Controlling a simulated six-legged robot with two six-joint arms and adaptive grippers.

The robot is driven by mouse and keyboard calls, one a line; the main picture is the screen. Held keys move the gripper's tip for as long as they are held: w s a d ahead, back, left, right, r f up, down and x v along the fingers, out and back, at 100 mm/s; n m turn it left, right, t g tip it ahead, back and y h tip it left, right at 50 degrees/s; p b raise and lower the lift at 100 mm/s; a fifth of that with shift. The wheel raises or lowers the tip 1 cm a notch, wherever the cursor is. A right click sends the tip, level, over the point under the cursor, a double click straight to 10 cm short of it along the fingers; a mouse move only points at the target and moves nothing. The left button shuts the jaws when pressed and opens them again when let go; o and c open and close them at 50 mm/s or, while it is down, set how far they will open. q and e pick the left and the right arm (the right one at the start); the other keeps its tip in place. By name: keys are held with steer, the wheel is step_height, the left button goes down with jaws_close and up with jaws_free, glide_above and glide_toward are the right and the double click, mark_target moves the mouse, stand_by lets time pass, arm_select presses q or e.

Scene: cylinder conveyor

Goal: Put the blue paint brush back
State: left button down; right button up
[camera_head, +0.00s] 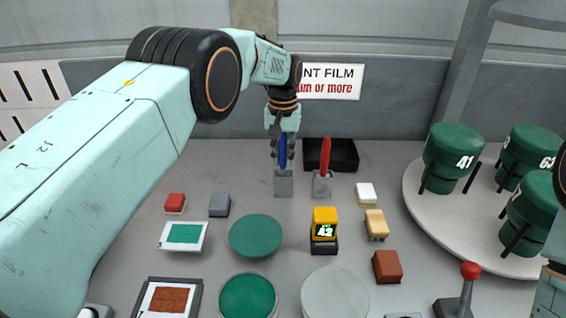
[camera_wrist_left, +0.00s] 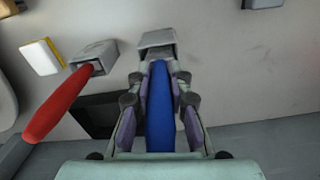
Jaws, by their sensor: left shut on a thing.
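The blue paint brush (camera_head: 282,152) stands upright at a grey holder (camera_head: 284,187) in the head view, its lower end at the holder's top. My left gripper (camera_head: 283,145) is shut on its handle from behind and above. In the left wrist view the blue handle (camera_wrist_left: 160,105) lies between the two fingers of my left gripper (camera_wrist_left: 160,110), with the grey holder (camera_wrist_left: 157,40) just past it. How deep the brush sits in the holder cannot be told. At the right edge of the head view only a part of my right arm shows, without its gripper.
A red brush (camera_head: 325,158) stands in another grey holder (camera_head: 322,187) close to the right. A black tray (camera_head: 345,154) lies behind it. Green discs, small blocks and a yellow stamp (camera_head: 324,225) lie in front. A turntable (camera_head: 425,215) with green canisters is at right.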

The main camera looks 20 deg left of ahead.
arm_select(q)
steer(key=shift+s+d+f, duration=0.1)
steer(key=shift+d+f, duration=0.05)
steer(key=shift+f, duration=0.35)
steer(key=shift+s+d+f, duration=0.1)
steer(key=shift+d+f, duration=0.05)
steer(key=shift+f, duration=0.3)
steer(key=shift+s+a+r, duration=0.1)
steer(key=shift+s+a, duration=0.05)
steer(key=shift+a+f, duration=0.15)
steer(key=shift+f, duration=0.1)
steer(key=c, duration=1.5)
jaws_free()
steer(key=shift+w, duration=0.25)
steer(key=shift+o, duration=1.2)
steer(key=shift+s+d, duration=0.15)
steer(key=shift+d, duration=0.05)
steer(key=shift+r, duration=0.1)
steer(key=shift+a, duration=0.15)
